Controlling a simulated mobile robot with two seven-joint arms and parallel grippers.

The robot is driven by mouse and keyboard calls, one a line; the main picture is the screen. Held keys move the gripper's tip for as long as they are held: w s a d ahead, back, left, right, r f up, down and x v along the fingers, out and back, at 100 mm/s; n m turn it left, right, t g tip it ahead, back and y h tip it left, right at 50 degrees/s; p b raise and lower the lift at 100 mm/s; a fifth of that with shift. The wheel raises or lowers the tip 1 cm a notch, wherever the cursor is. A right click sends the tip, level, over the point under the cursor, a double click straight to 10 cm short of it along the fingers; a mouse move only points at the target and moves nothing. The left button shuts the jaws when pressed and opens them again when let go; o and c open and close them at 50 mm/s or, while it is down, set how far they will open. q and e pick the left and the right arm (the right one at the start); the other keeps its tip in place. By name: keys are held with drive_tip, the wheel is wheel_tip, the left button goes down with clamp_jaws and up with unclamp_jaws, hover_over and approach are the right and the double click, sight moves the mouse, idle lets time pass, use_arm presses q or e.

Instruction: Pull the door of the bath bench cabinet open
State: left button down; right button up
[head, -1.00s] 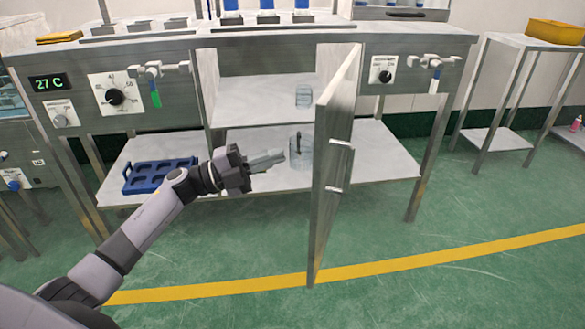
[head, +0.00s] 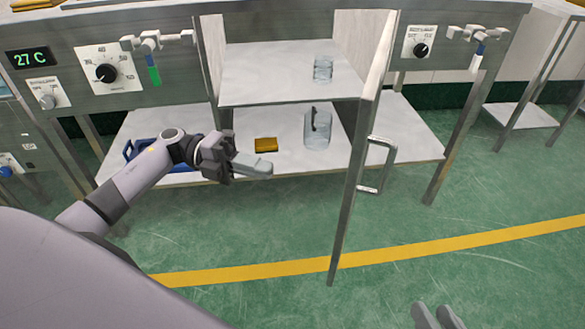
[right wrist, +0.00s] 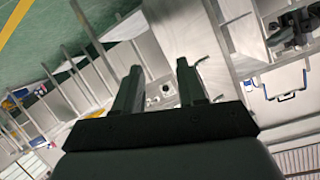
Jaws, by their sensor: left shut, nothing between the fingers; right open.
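The cabinet door (head: 352,200) stands swung out from the bench, seen nearly edge-on in the head view. Its bar handle (head: 386,165) is on the right-hand face. The cabinet's inside is exposed, with an upper shelf (head: 265,80). My left gripper (head: 268,169) is shut and empty, in front of the cabinet opening and left of the door, apart from it. My right gripper (head: 438,316) shows only its finger ends at the bottom edge, below and right of the door, away from the handle. In the right wrist view its fingers (right wrist: 160,75) are apart with nothing between them.
A glass beaker (head: 323,68) stands on the upper shelf. A glass jug (head: 317,130) and a yellow block (head: 266,145) are below. A blue rack (head: 140,150) is partly behind my left arm. Green floor right of the door is clear.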

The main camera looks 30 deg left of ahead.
use_arm(q)
drive_tip(key=w+d+b, duration=0.1)
drive_tip(key=d, duration=1.2)
drive_tip(key=shift+w+b, duration=0.3)
drive_tip(key=shift+b, duration=0.1)
use_arm(e)
drive_tip(key=shift+s+f, duration=0.15)
use_arm(q)
drive_tip(key=shift+d, duration=0.15)
use_arm(e)
drive_tip(key=shift+d, duration=0.1)
